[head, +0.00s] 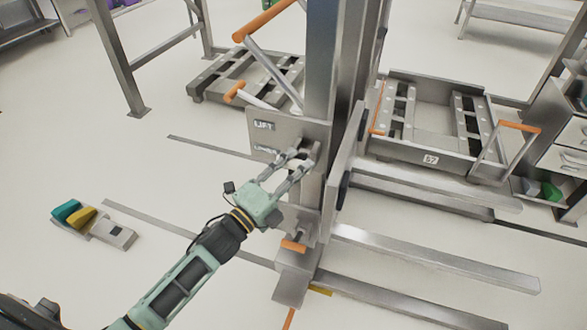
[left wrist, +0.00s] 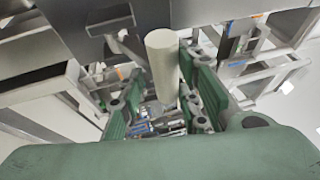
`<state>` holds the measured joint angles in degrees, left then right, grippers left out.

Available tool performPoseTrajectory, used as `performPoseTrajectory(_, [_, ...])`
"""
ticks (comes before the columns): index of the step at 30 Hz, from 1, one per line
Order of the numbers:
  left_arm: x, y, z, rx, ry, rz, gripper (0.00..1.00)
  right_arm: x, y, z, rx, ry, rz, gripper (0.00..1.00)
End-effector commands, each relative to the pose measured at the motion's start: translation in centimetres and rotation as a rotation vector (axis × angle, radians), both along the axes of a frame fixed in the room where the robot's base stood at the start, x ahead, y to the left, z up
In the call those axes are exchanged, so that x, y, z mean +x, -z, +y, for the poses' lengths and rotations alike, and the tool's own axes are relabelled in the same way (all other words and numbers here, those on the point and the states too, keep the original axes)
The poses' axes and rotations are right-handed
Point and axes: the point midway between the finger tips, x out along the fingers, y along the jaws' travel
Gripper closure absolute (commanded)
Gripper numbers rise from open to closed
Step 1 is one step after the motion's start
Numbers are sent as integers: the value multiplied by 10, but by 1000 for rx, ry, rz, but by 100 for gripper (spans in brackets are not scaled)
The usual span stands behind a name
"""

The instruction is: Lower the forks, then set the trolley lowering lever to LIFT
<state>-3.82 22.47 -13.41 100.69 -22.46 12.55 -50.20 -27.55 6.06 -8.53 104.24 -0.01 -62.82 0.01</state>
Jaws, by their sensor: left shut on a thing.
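The trolley's steel mast (head: 322,70) stands in the middle of the head view. Its side plate (head: 288,128) carries a LIFT label and, below it, a second label that seems to read LOWER. My left gripper (head: 301,162) is at the plate, to the right of the lower label. It is shut on the pale, round lowering lever, whose cylinder (left wrist: 162,65) shows between the fingers in the left wrist view. The fingers mostly hide the lever in the head view. The long steel forks (head: 440,258) extend right, low over the floor. My right gripper is not in view.
An orange-ended pedal (head: 293,246) sits low on the trolley. A wheeled steel frame marked 57 (head: 430,157) stands at right, beside drawers (head: 565,160). A small box with teal and yellow parts (head: 112,232) lies on the floor at left. The floor around it is clear.

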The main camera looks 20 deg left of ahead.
Motion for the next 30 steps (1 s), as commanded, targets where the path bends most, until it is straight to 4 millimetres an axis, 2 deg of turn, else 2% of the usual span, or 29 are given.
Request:
performPoseTrajectory(1, [6,-20,3,-2,-6,-38,100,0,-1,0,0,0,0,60])
performPoseTrajectory(4, [6,-20,3,-2,-7,-38,100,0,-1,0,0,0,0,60])
performPoseTrajectory(5, [6,-20,3,-2,-7,-38,68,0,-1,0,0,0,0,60])
performPoseTrajectory(8, [6,-21,3,-3,-6,-39,60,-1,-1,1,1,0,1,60])
performPoseTrajectory(20, [2,-19,5,-4,-5,-37,60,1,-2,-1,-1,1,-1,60])
performPoseTrajectory(23, [-8,-15,9,-4,-4,-35,60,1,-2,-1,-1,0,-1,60])
performPoseTrajectory(30, [-51,1,28,-1,-4,-21,60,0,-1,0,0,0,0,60])
